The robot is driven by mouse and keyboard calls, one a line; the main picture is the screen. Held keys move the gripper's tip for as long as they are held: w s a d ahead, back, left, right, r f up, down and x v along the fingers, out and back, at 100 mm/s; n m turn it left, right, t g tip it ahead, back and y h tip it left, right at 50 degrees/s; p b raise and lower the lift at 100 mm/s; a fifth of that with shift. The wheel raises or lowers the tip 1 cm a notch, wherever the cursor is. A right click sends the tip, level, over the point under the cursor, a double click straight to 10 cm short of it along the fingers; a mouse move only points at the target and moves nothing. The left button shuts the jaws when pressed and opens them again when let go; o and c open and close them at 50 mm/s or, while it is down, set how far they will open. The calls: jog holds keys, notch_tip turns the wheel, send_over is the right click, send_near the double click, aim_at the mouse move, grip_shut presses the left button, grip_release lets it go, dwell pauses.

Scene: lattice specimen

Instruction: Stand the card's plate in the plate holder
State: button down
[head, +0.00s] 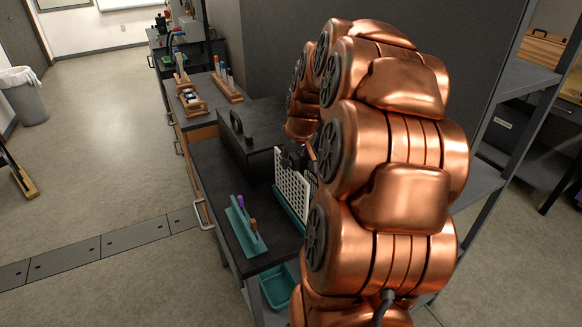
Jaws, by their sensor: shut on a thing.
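A white lattice plate (291,190) with rows of holes stands upright on the dark bench top. A teal base (288,213) shows along its lower edge and looks like the plate holder; I cannot tell whether the plate is seated in it or just above it. My dark gripper (296,160) is at the plate's top edge, shut on a plate there. A paler edge shows just behind the white plate, but my copper arm hides most of that area. I cannot make out the card.
A black case (250,138) with a handle stands just behind the plate. A teal bin (278,286) is low at the bench's front. Wooden racks (228,86) stand further back.

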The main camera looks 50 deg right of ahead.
aim_at(291, 170)
jog(key=shift+w+d, duration=0.2)
jog(key=shift+d, duration=0.05)
notch_tip(291, 170, down, 3)
jog(key=shift+r+p, duration=0.15)
jog(key=shift+p, duration=0.8)
jog(key=shift+f, duration=0.6)
jog(key=c, duration=1.1)
grip_release()
jog(key=shift+o, duration=0.2)
jog(key=shift+r, duration=0.1)
